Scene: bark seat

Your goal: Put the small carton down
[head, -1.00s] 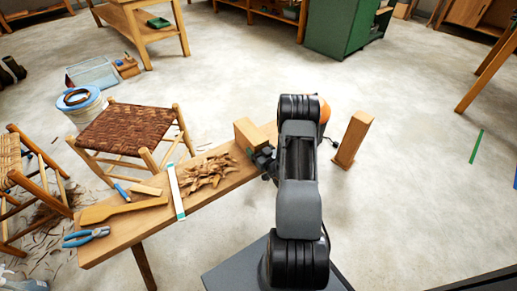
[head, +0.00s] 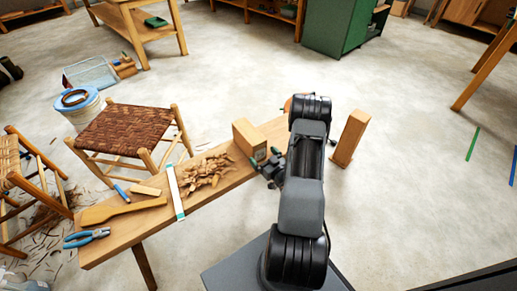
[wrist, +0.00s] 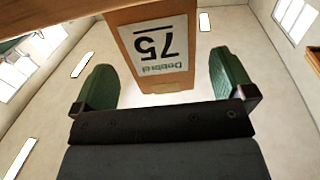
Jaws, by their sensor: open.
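The small carton (head: 249,138) is a brown box standing on the wooden bench (head: 150,222), toward its far right end. In the wrist view the carton (wrist: 120,45) shows a white label with "75" on it. My gripper (head: 268,162) is just to the near right of the carton in the head view. In the wrist view its two green-padded fingers (wrist: 155,82) are spread wide, with a gap on each side of the carton. The gripper is open and holds nothing. The carton looks upright.
Wood shavings (head: 208,170), a white-and-green ruler (head: 175,192), a wooden paddle-shaped piece (head: 115,211) and blue pliers (head: 87,237) lie along the bench. A woven-seat stool (head: 125,130) stands behind the bench.

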